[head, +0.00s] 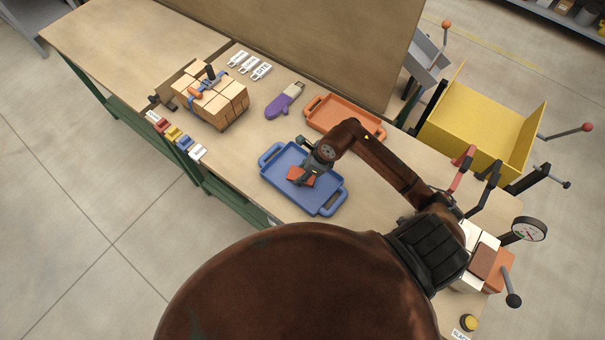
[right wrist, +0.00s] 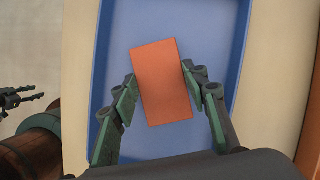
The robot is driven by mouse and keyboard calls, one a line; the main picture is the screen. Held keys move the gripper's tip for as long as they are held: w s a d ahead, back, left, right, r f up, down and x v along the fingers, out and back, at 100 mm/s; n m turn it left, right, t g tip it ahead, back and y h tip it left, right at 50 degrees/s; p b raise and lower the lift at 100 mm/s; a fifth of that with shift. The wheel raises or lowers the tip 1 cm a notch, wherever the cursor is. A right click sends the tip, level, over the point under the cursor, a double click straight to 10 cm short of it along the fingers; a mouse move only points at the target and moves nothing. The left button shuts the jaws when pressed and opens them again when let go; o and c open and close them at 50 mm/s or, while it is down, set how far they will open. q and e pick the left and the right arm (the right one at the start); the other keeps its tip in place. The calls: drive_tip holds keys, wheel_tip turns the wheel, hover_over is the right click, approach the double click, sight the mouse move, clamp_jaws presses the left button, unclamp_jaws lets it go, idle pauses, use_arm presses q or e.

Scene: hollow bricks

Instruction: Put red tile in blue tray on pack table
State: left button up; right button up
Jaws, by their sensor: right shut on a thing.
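The red tile (right wrist: 162,82) is an orange-red rectangular block. My right gripper (right wrist: 160,90) is shut on it, with a finger against each long side. In the head view the tile (head: 301,177) and the right gripper (head: 304,172) are over the floor of the blue tray (head: 327,207), inside its rim. I cannot tell whether the tile touches the floor. The blue tray (right wrist: 235,60) surrounds the tile in the right wrist view. My left gripper (right wrist: 20,98) shows small at the left edge there, fingers apart and empty. It is not in the head view.
An orange tray (head: 345,112) lies behind the blue tray on the pack table (head: 120,50). A purple mitt (head: 285,100), strapped bricks (head: 220,103) and white tags stand left. A yellow bin (head: 480,120) is right. Bricks and a gauge (head: 528,229) crowd the right end.

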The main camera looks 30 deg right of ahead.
drive_tip(key=shift+f, duration=0.7)
drive_tip(key=shift+f, duration=0.2)
drive_tip(key=o, duration=1.3)
drive_tip(key=shift+r, duration=0.1)
drive_tip(key=shift+c, duration=0.2)
drive_tip(key=shift+r, duration=0.1)
drive_tip(key=v, duration=1.2)
drive_tip(key=shift+b, duration=0.4)
